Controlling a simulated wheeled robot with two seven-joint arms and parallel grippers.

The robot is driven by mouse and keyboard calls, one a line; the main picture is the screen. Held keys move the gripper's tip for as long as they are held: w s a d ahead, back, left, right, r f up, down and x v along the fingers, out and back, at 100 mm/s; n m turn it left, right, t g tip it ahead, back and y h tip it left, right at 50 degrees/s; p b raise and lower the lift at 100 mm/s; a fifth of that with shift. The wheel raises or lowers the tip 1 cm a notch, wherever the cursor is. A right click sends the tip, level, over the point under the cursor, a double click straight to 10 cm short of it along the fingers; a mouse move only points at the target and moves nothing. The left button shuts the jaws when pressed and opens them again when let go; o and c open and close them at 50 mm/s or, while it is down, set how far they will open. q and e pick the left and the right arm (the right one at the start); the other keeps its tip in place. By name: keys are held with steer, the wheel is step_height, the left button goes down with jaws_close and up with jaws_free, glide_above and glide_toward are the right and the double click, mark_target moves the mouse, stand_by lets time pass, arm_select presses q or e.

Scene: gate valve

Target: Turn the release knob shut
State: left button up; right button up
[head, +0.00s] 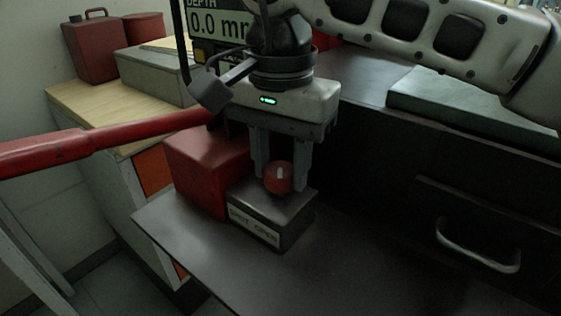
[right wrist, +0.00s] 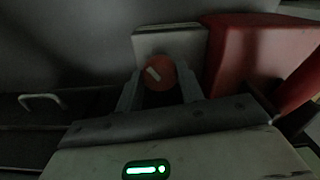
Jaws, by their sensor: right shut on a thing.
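The release knob (head: 278,177) is a small red round knob with a white mark, on a grey box labelled SHUT and OPEN (head: 272,219). My right gripper (head: 279,182) points down over the box, with its fingers on either side of the knob, shut on it. In the right wrist view the knob (right wrist: 159,73) sits between the two fingertips, and its white mark is slanted. The grey box (right wrist: 170,43) shows behind it. My left gripper is not in view.
A red block (head: 205,165) stands beside the grey box, with a long red bar (head: 90,145) reaching left from it. A depth display (head: 220,22) is behind my right wrist. A dark cabinet with a handle (head: 478,245) is at right. The shelf's front (head: 240,275) is clear.

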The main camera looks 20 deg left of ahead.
mark_target(281, 169)
steer(key=m, duration=0.3)
steer(key=shift+m, duration=0.4)
steer(key=shift+w+r+m+b, duration=0.1)
steer(key=shift+m+b, duration=0.35)
steer(key=shift+m, duration=1.25)
steer(key=o, duration=1)
step_height(281, 169, up, 16)
steer(key=shift+f+p, duration=0.1)
steer(key=shift+p, duration=1.1)
